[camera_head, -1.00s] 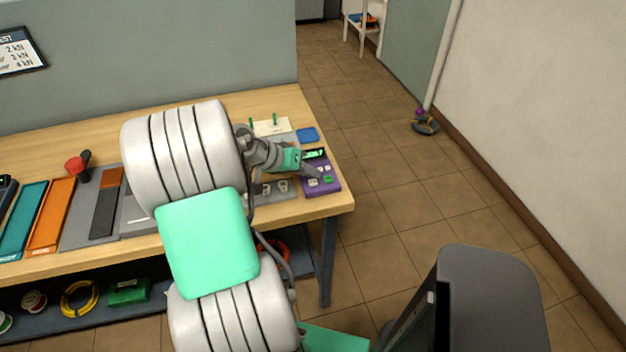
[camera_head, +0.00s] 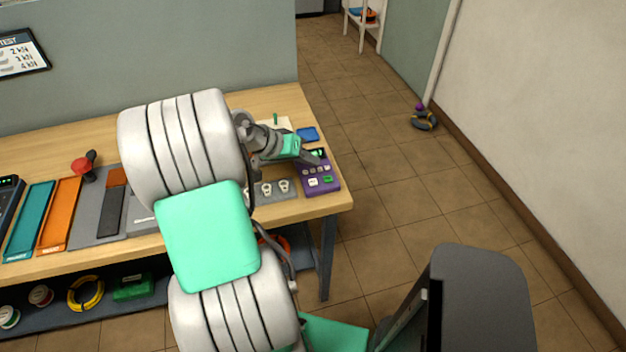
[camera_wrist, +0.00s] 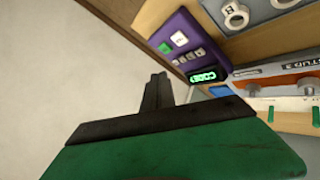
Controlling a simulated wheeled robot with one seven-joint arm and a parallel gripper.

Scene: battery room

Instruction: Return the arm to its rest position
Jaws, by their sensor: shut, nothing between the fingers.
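My gripper (camera_head: 314,157) is at the right end of the workbench (camera_head: 340,200), over the far part of a purple device with buttons and a small lit display (camera_head: 320,181). In the wrist view my gripper (camera_wrist: 157,92) is shut and empty, its dark fingertips together. The purple device (camera_wrist: 190,52) lies to the right of the fingertips there, its green display lit. No contact between fingertips and device shows in the wrist view. My arm stretches from the bottom of the head view across the bench and hides its middle.
A grey plate with two round fittings (camera_head: 275,189) and a blue pad (camera_head: 307,134) lie near my gripper. A red-handled tool (camera_head: 84,166), orange (camera_head: 59,215) and teal (camera_head: 30,222) strips lie left. A lower shelf (camera_head: 165,298) holds coils.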

